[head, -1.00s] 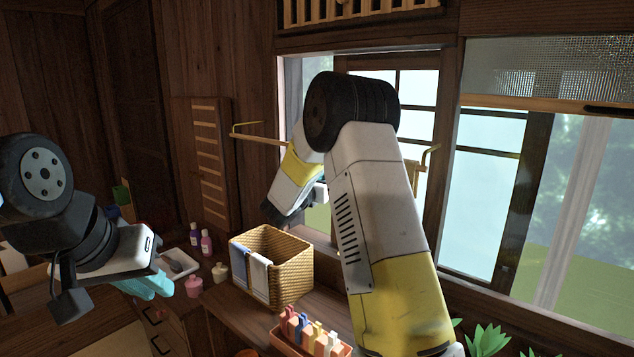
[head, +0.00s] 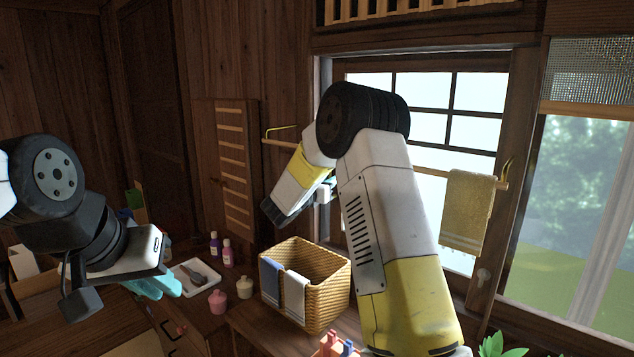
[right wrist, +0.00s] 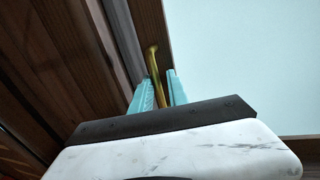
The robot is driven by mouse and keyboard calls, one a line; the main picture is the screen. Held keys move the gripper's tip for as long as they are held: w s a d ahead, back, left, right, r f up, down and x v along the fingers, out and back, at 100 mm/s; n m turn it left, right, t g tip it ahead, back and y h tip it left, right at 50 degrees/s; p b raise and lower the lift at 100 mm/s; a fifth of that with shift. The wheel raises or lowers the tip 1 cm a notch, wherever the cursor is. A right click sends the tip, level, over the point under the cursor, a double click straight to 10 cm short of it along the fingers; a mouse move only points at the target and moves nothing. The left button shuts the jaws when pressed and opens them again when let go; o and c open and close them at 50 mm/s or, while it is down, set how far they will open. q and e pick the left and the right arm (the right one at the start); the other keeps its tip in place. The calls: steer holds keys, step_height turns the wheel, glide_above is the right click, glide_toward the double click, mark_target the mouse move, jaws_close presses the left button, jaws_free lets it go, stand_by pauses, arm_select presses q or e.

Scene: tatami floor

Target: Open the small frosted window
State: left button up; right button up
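The small window (head: 427,122), pale panes in a dark wooden grid, fills its opening beyond my right arm in the head view. Its pale pane (right wrist: 245,70) also shows in the right wrist view. My right gripper (head: 323,192) is at the window's left side, mostly hidden by my arm. In the right wrist view, my right gripper (right wrist: 160,88) has its turquoise fingers close together on a slim brass rod (right wrist: 154,62), which looks like a handle beside dark wood. My left gripper (head: 155,284) hangs above the counter at left; its finger gap is unclear.
A rail (head: 430,171) with a yellow towel (head: 467,212) crosses before the window. A wicker basket (head: 318,308), bottles (head: 226,252) and a white tray (head: 184,283) stand on the counter below. A larger window (head: 570,210) is at right.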

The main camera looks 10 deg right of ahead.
steer(key=v, duration=0.9)
stand_by(0.8)
steer(key=shift+o, duration=0.4)
